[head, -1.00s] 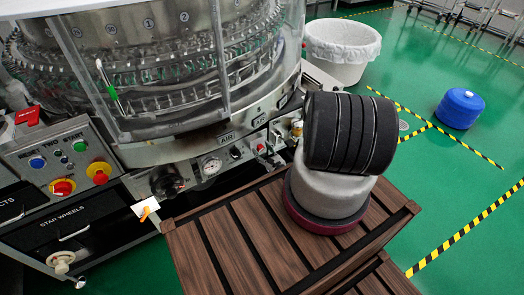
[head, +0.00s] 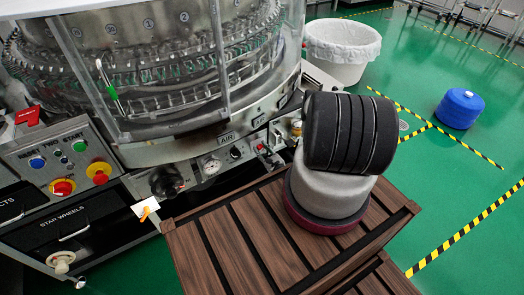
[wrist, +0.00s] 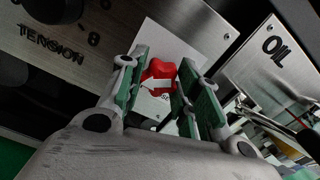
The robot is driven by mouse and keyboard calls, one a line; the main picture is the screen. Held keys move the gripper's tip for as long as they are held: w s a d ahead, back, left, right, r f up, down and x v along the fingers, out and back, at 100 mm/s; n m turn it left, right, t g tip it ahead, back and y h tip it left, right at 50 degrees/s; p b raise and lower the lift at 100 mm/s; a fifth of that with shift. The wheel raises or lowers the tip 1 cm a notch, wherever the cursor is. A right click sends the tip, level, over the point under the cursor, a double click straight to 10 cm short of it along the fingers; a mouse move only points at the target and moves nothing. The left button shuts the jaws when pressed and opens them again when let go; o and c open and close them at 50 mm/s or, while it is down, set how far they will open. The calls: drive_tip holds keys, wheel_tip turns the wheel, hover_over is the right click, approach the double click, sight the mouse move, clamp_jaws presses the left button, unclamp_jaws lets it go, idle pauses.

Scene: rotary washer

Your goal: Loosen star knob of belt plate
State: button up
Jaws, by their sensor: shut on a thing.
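A red star knob (wrist: 158,76) sits in front of a pale metal plate (wrist: 195,35) in the wrist view. My gripper (wrist: 164,66) has its two green-padded fingers on either side of the knob, shut on it. A small white strip crosses the knob's lower part. The knob's shaft is hidden. In the head view, my arm's dark and grey parts show at the right of the machine, and the knob and gripper are not visible there.
In the wrist view, a panel marked TENSION (wrist: 50,35) with a dark knob lies left, and an OIL plate (wrist: 270,60) right. In the head view, the washer (head: 150,70) has a control panel (head: 60,160). Wooden slats (head: 230,240) lie before it.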

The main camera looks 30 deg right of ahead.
drive_tip(key=n, duration=0.5)
drive_tip(key=shift+n, duration=0.4)
drive_tip(key=n, duration=1)
drive_tip(key=shift+a+f+n, duration=0.1)
drive_tip(key=shift+n, duration=0.3)
drive_tip(key=n, duration=0.5)
drive_tip(key=shift+s, duration=0.1)
drive_tip(key=shift+f+n, duration=0.1)
drive_tip(key=shift+n, duration=0.2)
drive_tip(key=o, duration=1)
